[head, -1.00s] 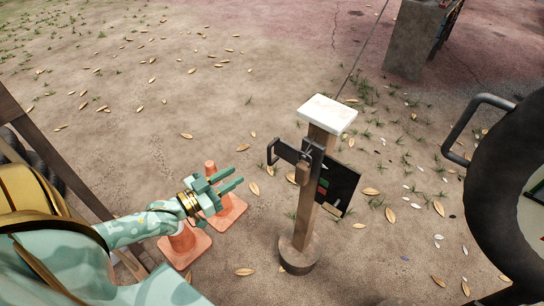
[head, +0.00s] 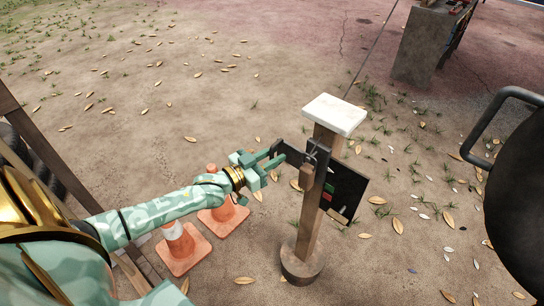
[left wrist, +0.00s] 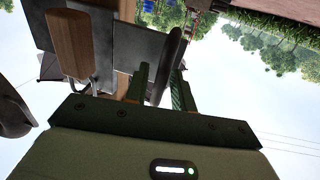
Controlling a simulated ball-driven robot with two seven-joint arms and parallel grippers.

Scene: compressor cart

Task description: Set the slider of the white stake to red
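The white stake is a wooden post (head: 306,235) with a white cap (head: 335,114), upright in a round base. A black panel (head: 346,192) on it shows small red and green patches. The slider (head: 293,153) is a dark flat bar with a handle on its left. My left gripper (head: 280,154) is at the handle. In the left wrist view its fingers (left wrist: 161,88) stand apart with the dark handle bar (left wrist: 175,50) between them. My right gripper is not in view.
Two orange cones (head: 183,247) stand below my left forearm. A concrete block (head: 419,47) stands at the back right. A large dark rounded body with a bent pipe handle (head: 483,118) fills the right edge. The leaf-strewn ground behind the stake is open.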

